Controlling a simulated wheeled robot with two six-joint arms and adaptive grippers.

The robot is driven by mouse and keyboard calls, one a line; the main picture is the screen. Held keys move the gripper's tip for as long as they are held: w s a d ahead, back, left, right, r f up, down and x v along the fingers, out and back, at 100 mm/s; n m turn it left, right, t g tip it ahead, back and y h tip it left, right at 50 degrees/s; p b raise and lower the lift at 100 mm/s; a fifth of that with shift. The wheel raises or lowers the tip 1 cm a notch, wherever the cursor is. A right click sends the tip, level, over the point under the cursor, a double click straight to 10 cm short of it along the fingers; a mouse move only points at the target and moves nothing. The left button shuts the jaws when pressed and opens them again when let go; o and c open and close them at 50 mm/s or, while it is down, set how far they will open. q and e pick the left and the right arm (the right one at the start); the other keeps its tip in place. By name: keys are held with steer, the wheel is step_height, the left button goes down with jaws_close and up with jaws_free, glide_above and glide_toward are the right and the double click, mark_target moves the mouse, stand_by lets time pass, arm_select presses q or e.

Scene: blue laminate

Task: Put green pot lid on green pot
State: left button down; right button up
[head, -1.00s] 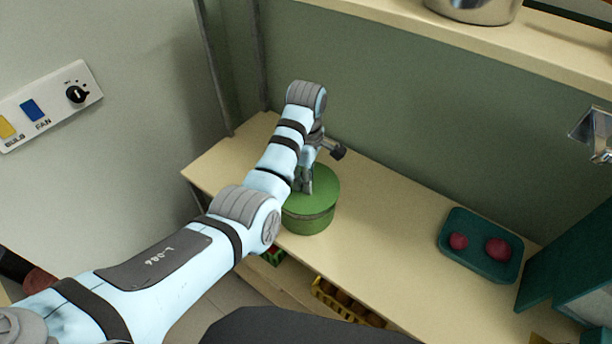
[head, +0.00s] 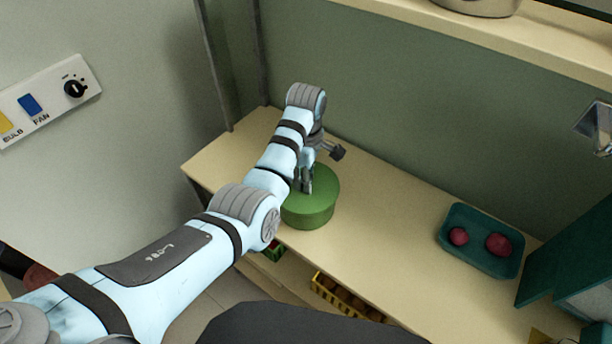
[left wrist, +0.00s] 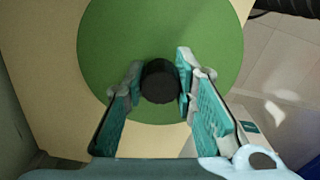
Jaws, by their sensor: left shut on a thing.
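The green pot (head: 309,218) stands upright on the cream shelf, in the middle of the head view. The flat round green pot lid (head: 324,184) lies level on top of it, and no gap shows between them from here. My left gripper (head: 305,186) reaches down onto the lid from above and hides part of its top. In the left wrist view, the fingers of my left gripper (left wrist: 160,75) are shut on the lid's black knob. There the green lid (left wrist: 205,30) covers the pot. My right gripper is not in view.
A teal tray (head: 462,220) with two dark red round things (head: 498,245) is on the shelf at the right. A yellow crate (head: 340,298) sits below the shelf edge. The shelf (head: 380,225) between pot and tray is clear. A green wall rises behind.

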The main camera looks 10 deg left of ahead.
arm_select(q)
steer(key=shift+f, duration=0.3)
stand_by(0.4)
steer(key=c, duration=1.2)
jaws_free()
steer(key=shift+c, duration=0.2)
steer(key=o, duration=1.2)
steer(key=shift+o, duration=0.2)
